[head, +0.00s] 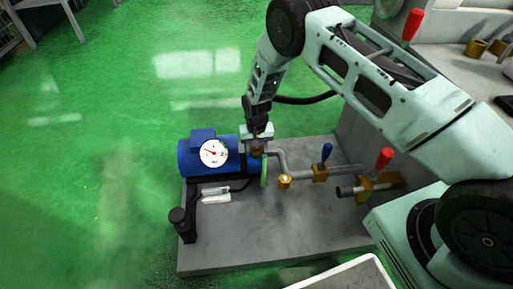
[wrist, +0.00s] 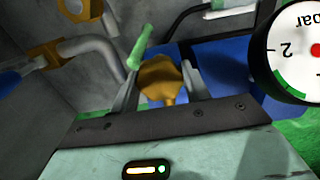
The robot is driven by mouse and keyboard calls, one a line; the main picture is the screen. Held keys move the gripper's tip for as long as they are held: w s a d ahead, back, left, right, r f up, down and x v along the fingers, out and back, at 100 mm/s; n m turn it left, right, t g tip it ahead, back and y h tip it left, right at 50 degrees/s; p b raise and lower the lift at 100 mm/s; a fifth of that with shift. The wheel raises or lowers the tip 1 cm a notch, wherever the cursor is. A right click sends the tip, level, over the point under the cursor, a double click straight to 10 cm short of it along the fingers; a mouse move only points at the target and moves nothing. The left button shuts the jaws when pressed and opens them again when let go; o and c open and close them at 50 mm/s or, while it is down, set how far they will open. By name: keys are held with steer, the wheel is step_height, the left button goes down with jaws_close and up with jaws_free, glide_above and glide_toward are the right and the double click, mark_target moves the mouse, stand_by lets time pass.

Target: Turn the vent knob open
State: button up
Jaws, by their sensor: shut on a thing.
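The vent knob appears as a brass, rounded piece (wrist: 161,78) in the wrist view, between the two grey fingers of my gripper (wrist: 159,85). The fingers bear on its left and right sides. In the head view, my gripper (head: 257,147) points down over the pipework beside the blue pump motor. Only a small bit of the brass knob (head: 257,152) shows there under the jaws. How far the knob is turned cannot be told.
A pressure gauge (head: 214,153) stands close left of my gripper, in front of the blue motor (head: 190,157). Blue-handled (head: 327,152) and red-handled (head: 383,159) valves stand to the right. The grey base plate (head: 270,235) is clear in front.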

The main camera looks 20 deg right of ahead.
steer(key=o, duration=1)
steer(key=shift+r, duration=0.1)
step_height(320, 180, up, 17)
steer(key=p, duration=0.4)
steer(key=shift+p, duration=0.35)
